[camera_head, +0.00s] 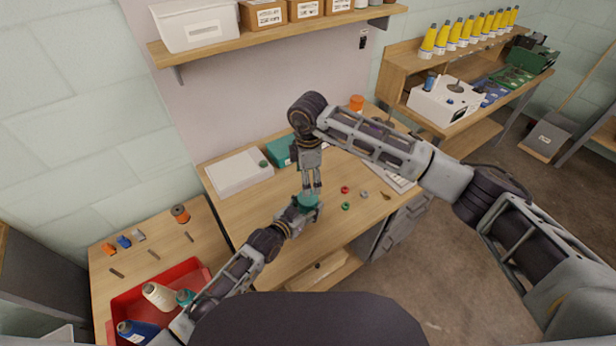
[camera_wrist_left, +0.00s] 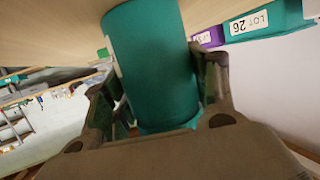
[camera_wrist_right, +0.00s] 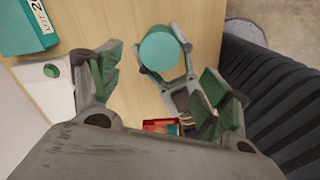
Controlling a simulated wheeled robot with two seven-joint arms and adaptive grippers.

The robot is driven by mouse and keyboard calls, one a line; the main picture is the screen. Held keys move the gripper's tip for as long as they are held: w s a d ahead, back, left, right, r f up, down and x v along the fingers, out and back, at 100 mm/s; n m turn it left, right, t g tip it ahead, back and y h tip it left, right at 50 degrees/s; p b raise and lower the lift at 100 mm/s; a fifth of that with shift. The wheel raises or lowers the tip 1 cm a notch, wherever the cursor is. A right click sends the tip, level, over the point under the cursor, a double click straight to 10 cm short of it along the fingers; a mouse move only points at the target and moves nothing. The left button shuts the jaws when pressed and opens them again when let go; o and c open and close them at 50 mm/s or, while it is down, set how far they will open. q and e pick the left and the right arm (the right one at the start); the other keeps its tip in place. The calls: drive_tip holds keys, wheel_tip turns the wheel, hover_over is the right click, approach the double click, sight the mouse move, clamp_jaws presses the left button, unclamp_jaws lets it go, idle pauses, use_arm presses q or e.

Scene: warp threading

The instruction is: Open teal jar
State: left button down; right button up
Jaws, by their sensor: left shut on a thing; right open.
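The teal jar (camera_head: 309,201) is a plain cylinder over the front part of the wooden table. My left gripper (camera_head: 304,207) is shut on its side. In the left wrist view the jar (camera_wrist_left: 152,65) fills the space between the two fingers. My right gripper (camera_head: 313,188) points down from above, close over the jar, open and empty. In the right wrist view the jar's round flat top (camera_wrist_right: 160,48) shows beyond the spread fingers (camera_wrist_right: 165,95), with my left fingers on either side of it. I cannot tell whether the jar touches the table.
A white case (camera_head: 238,172) and a teal box (camera_head: 279,151) stand at the table's back. Small red (camera_head: 345,189) and green (camera_head: 346,206) pieces lie right of the jar. A red tray (camera_head: 199,271) with bottles is at lower left. A shelf (camera_head: 280,31) hangs above.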

sight(308, 198)
drive_tip(key=shift+f, duration=0.15)
drive_tip(key=shift+f, duration=3.9)
drive_tip(key=c, duration=1)
drive_tip(key=shift+c, duration=0.2)
drive_tip(key=shift+n, duration=0.3)
drive_tip(key=n, duration=0.9)
drive_tip(key=shift+n, duration=0.4)
